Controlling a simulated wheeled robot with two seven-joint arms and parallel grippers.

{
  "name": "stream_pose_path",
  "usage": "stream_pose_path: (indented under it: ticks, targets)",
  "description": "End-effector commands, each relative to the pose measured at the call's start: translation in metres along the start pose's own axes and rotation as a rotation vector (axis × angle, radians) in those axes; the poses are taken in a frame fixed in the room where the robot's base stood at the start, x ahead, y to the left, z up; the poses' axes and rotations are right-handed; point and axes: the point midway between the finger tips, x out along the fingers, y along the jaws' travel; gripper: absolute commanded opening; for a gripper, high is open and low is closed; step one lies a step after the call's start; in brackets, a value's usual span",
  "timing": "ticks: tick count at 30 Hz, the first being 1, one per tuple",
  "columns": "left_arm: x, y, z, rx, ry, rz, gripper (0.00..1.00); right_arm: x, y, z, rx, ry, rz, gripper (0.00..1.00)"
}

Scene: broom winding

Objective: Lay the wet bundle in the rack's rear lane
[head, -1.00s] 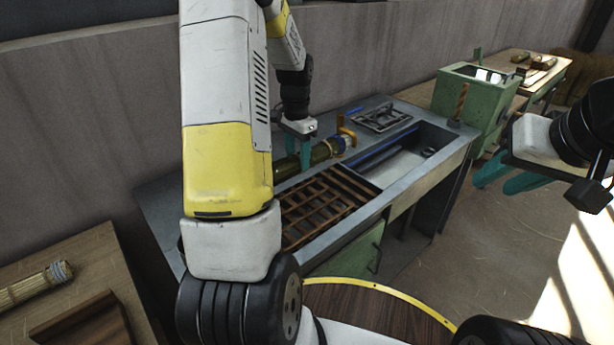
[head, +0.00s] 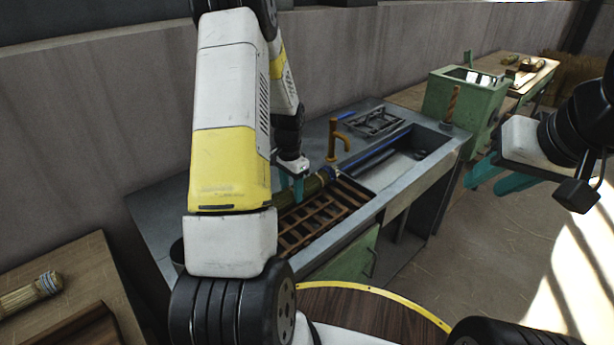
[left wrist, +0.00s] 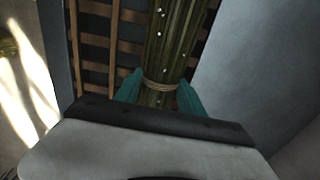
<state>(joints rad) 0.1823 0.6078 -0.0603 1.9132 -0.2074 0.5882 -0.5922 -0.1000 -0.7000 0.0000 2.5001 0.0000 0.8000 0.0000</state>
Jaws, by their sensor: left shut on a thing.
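The wet bundle (head: 314,184) is long and green-brown with wet drops, tied with a pale cord in the left wrist view (left wrist: 172,45). My left gripper (head: 298,190) is shut on it at the cord, one finger on each side. The rack (head: 322,216) is a brown slatted grid at the sink unit's near left. The bundle lies lengthwise over the rack's rear side; I cannot tell whether it touches the slats. My arm hides its left end in the head view. My right gripper (head: 498,180) is open and empty, off to the right.
A brass tap (head: 338,139) stands just behind the bundle's right end. The sink basin (head: 407,160) is right of the rack. A green machine (head: 466,104) stands farther right. A tied straw bundle (head: 28,294) lies on a table at lower left.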

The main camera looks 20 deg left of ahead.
Motion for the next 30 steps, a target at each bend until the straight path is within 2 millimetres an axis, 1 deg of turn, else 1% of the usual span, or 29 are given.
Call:
stream_pose_path:
  ticks: [4,5,7,8,16,20,23,30]
  targets:
    - [0.003,0.000,0.000,0.000,-0.001,0.000,0.00,0.000,0.000,0.000,0.000,0.000,0.000,0.36]
    - [0.002,0.000,0.000,0.000,0.000,0.000,0.52,0.000,0.000,0.000,0.000,0.000,0.000,0.36]
    - [0.002,0.000,0.000,0.000,0.000,0.000,0.66,0.000,0.000,0.000,0.000,0.000,0.000,0.36]
    - [0.002,0.000,0.000,0.000,0.000,0.000,0.68,0.000,0.000,0.000,0.000,0.000,0.000,0.36]
    - [0.002,0.000,0.000,0.000,0.000,0.000,0.68,0.000,0.000,0.000,0.000,0.000,0.000,0.36]
    - [-0.005,0.000,-0.001,0.000,0.002,-0.001,0.68,0.000,0.000,0.000,0.000,0.000,0.000,0.36]
    - [-0.020,-0.001,-0.001,0.000,0.004,-0.003,0.68,0.000,0.000,0.000,0.000,0.000,0.000,0.36]
    - [-0.073,-0.001,-0.001,0.000,0.004,-0.003,0.68,0.000,0.000,0.000,0.000,0.000,0.000,0.36]
